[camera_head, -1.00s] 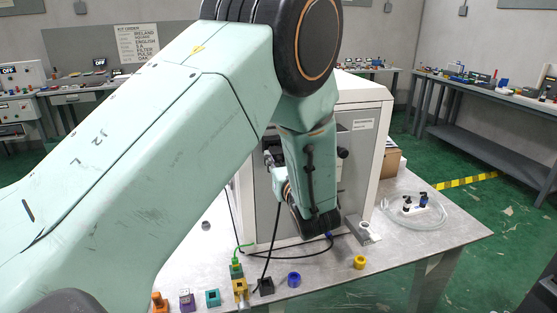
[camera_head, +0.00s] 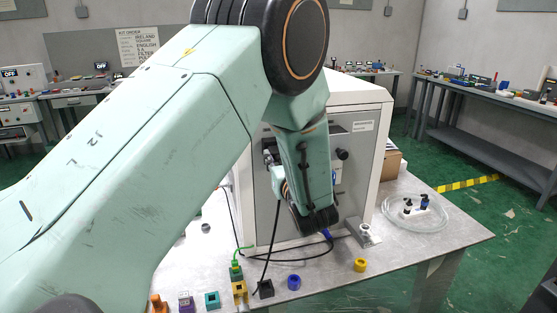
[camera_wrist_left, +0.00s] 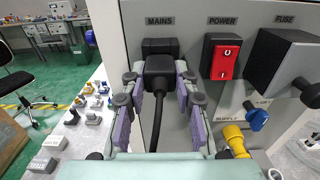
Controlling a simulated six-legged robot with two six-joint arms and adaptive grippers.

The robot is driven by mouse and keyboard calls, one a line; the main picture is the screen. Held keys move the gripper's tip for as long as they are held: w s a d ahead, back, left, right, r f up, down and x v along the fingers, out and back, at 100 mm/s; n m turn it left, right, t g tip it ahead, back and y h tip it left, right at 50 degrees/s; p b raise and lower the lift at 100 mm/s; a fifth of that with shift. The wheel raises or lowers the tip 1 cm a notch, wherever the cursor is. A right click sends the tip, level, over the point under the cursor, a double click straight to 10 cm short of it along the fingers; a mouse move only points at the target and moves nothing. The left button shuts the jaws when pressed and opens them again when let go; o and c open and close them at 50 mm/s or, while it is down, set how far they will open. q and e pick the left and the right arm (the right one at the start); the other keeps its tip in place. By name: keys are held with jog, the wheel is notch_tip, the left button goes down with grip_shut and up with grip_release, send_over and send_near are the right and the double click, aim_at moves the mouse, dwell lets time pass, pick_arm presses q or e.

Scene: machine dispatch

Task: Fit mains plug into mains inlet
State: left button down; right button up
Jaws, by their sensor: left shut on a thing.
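The black mains plug (camera_wrist_left: 158,66) is between the purple-padded fingers of my left gripper (camera_wrist_left: 160,86), which is shut on it. Its black cable (camera_wrist_left: 156,120) runs back between the fingers, and in the head view a black cable (camera_head: 271,240) hangs down to the table. The black mains inlet (camera_wrist_left: 160,45) is on the grey panel under the MAINS label, directly behind the plug. The plug overlaps the inlet's lower part; I cannot tell how deep it sits. In the head view my arm hides most of the plug and inlet. My right gripper is not in view.
Right of the inlet are a red power switch (camera_wrist_left: 222,60), a black fuse box (camera_wrist_left: 283,65), a blue knob (camera_wrist_left: 257,119) and a yellow connector (camera_wrist_left: 235,138). Several small connectors, including a blue ring (camera_head: 294,281) and yellow ring (camera_head: 360,265), stand along the table front.

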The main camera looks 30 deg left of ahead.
pick_arm(q)
jog(key=shift+w+a, duration=0.1)
jog(key=shift+a, duration=0.1)
jog(key=shift+r, duration=0.15)
jog(key=shift+w+a, duration=0.1)
jog(key=c, duration=1.4)
grip_release()
jog(key=o, duration=0.5)
jog(key=shift+a, duration=0.15)
jog(key=shift+c, duration=0.2)
